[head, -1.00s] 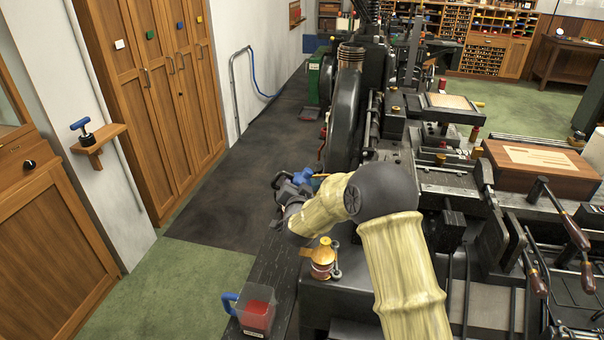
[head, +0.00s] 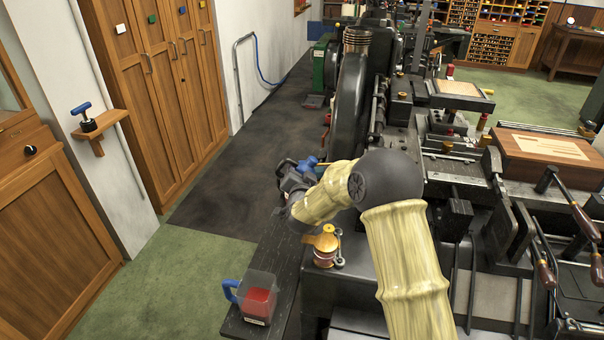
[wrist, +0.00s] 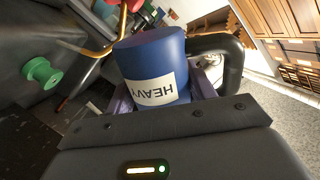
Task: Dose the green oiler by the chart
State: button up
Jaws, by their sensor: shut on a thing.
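My gripper (head: 292,180) is shut on a blue can (wrist: 155,62) with a black handle and a white label reading HEAVY. In the wrist view the can sits between the fingers, label upside down. In the head view the blue can (head: 308,163) shows only in part, beside the big dark wheel. A green round knob (wrist: 42,72) is left of the can in the wrist view, apart from it; I cannot tell whether it belongs to the green oiler. A brass-topped oiler (head: 325,245) with red in its glass stands near my forearm. No chart is legible.
A clear jug (head: 259,297) of red liquid with a blue handle stands on the dark bench edge. A blue-handled tool (head: 84,116) sits on a wall shelf (head: 103,128). The press (head: 440,160) crowds the right; floor at left is free.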

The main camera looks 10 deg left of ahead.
jog(key=shift+f+b, duration=1.75)
jog(key=shift+f, duration=0.3)
